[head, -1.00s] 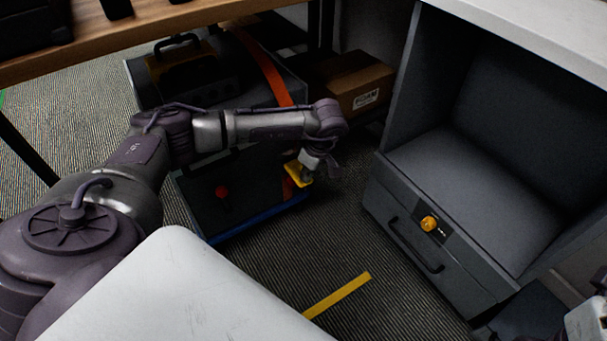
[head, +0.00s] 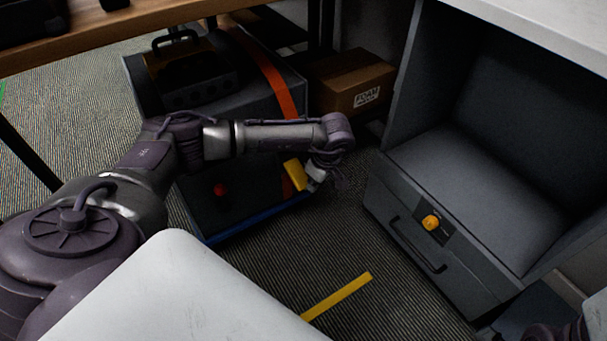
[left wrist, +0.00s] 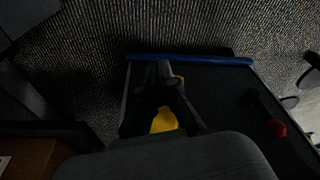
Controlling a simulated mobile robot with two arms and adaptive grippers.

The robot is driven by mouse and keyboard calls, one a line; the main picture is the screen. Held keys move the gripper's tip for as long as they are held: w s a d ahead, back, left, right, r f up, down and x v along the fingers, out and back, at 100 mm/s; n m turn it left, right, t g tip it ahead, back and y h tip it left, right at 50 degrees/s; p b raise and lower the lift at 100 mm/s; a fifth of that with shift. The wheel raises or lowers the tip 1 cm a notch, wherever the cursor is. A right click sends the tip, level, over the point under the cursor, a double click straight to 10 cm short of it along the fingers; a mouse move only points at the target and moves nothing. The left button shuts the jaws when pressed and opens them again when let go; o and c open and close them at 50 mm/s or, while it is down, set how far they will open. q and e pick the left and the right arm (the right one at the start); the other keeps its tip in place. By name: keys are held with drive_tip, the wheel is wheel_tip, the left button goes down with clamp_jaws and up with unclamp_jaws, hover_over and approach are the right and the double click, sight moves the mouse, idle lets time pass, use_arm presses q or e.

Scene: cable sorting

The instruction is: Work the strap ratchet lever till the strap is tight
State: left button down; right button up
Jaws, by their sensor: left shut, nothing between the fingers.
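The orange strap (head: 272,78) runs over the dark case, and a short piece shows lower down by the ratchet. The yellow ratchet lever (head: 295,174) stands tilted up on the case's near side. In the left wrist view the yellow lever (left wrist: 163,120) shows partly, between and below the fingers. My left gripper (head: 316,182) is right beside the lever, at its right side; contact is hard to tell. Its fingers (left wrist: 163,78) look dark and closed, with nothing held. The ratchet body is mostly hidden.
The dark case (head: 262,102) sits under a wooden table (head: 150,38). A red knob (head: 220,190) is on the low dark base with a blue edge. A cardboard box (head: 350,80) stands behind. A grey drawer cabinet (head: 400,215) is to the right.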

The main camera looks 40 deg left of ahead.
use_arm(q)
drive_tip(key=shift+d+r, duration=0.15)
drive_tip(key=shift+d, duration=0.35)
drive_tip(key=v, duration=1.2)
drive_tip(key=shift+s+d, duration=0.1)
drive_tip(key=shift+s, duration=0.05)
idle(0.3)
